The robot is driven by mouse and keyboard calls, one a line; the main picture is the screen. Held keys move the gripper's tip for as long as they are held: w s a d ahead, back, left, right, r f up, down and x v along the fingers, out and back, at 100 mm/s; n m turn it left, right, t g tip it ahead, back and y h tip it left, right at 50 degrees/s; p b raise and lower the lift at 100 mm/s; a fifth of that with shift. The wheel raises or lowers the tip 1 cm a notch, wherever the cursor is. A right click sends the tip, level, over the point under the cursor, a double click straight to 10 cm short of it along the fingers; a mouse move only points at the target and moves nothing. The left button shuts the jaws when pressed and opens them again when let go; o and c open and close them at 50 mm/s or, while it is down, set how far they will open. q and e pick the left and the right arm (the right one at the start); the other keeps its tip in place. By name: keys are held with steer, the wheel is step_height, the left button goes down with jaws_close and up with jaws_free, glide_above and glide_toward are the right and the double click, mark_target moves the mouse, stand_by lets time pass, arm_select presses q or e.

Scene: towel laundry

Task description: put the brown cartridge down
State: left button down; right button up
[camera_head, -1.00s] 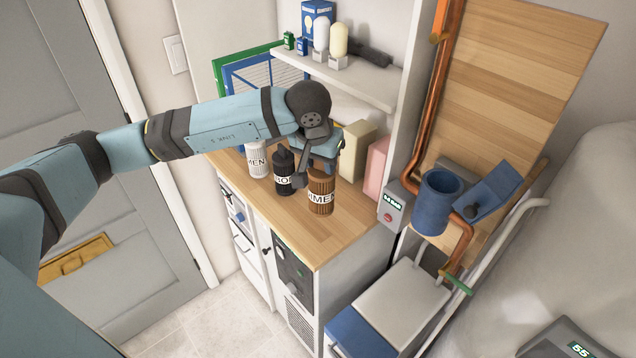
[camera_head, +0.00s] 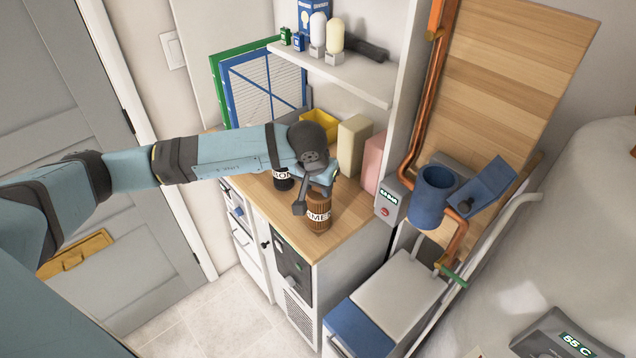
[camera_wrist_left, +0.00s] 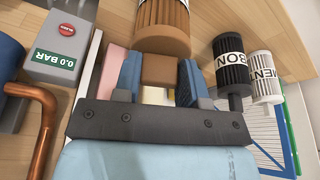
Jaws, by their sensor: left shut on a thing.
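The brown cartridge (camera_head: 318,216) with a white label band is upright over the front right part of the wooden counter (camera_head: 345,228). Its ribbed body also shows at the top of the left wrist view (camera_wrist_left: 163,20). My left gripper (camera_head: 322,184) is above it, with its blue fingers (camera_wrist_left: 160,82) shut on the cartridge's brown top block. I cannot tell whether its base touches the counter. The black cartridge (camera_head: 283,183) stands to its left, partly hidden by my arm. My right gripper is not in view.
A cream box (camera_head: 353,146), a pink box (camera_head: 374,160) and a yellow bin (camera_head: 320,125) stand at the back. A pressure display box (camera_head: 389,203) and copper pipe are at the right. Bare counter lies around the brown cartridge's front.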

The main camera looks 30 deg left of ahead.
arm_select(q)
steer(key=c, duration=0.7)
jaws_free()
